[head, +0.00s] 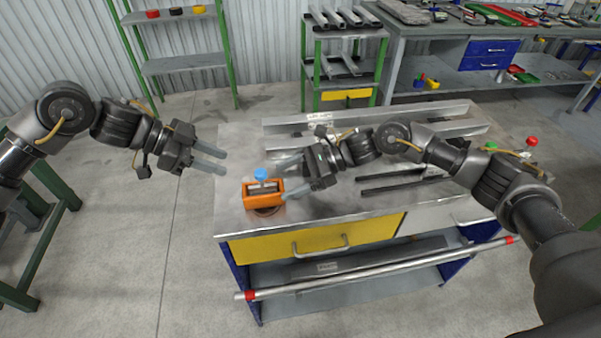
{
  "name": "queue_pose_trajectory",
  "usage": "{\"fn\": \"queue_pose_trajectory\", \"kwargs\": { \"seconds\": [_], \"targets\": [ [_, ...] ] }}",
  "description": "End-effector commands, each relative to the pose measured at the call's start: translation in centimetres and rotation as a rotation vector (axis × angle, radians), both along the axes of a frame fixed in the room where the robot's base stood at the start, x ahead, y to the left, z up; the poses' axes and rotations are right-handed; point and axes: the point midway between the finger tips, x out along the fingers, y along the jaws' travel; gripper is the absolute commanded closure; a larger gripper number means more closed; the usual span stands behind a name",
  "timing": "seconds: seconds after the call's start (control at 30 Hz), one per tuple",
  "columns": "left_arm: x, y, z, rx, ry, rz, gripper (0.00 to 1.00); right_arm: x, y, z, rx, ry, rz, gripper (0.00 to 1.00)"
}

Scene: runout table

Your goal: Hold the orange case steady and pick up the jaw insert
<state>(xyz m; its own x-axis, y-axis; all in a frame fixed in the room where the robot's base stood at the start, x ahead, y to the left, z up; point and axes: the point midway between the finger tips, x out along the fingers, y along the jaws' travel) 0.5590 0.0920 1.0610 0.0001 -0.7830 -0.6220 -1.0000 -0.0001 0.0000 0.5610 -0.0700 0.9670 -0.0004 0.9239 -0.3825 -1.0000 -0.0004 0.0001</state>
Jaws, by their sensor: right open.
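The orange case (249,203) sits near the front left corner of the steel-topped table. It is open at the top, with a dark grey inside. A blue-topped piece (261,174) stands up out of it; this may be the jaw insert, but the picture is too small to be sure. My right gripper (289,176) is open just right of the case, its fingers pointing left towards it; I cannot tell whether they touch it. My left gripper (221,160) is open and empty, in the air left of the table edge, with its fingers pointing right.
Long metal rails lie across the back and right of the table (330,205). A red knob (532,141) and a green one stand at its right end. A yellow drawer (315,239) is below. A shelf rack (185,62) and a workbench stand behind.

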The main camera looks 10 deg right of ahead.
Motion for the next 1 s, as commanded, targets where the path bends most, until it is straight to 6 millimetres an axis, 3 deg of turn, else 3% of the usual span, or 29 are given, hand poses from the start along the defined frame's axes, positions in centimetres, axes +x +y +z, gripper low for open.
{"fn": "queue_pose_trajectory", "kwargs": {
  "seconds": [0.2,0.4,0.83,1.0],
  "targets": [
    [0.0,0.0,0.0,0.000,0.000,0.000,0.64,0.0,3.8,-1.5,0.002,0.000,0.001,0.22],
    [0.0,0.0,0.0,0.000,0.000,0.000,0.64,0.0,6.0,-2.4,0.001,0.000,0.001,0.22],
    [0.0,0.0,0.0,0.000,0.000,0.000,0.64,0.0,6.8,-2.8,0.000,0.000,0.000,0.22],
    [0.0,0.0,0.0,0.000,0.000,0.000,0.64,0.0,6.8,-2.8,0.000,0.000,0.000,0.43]
  ]
}}
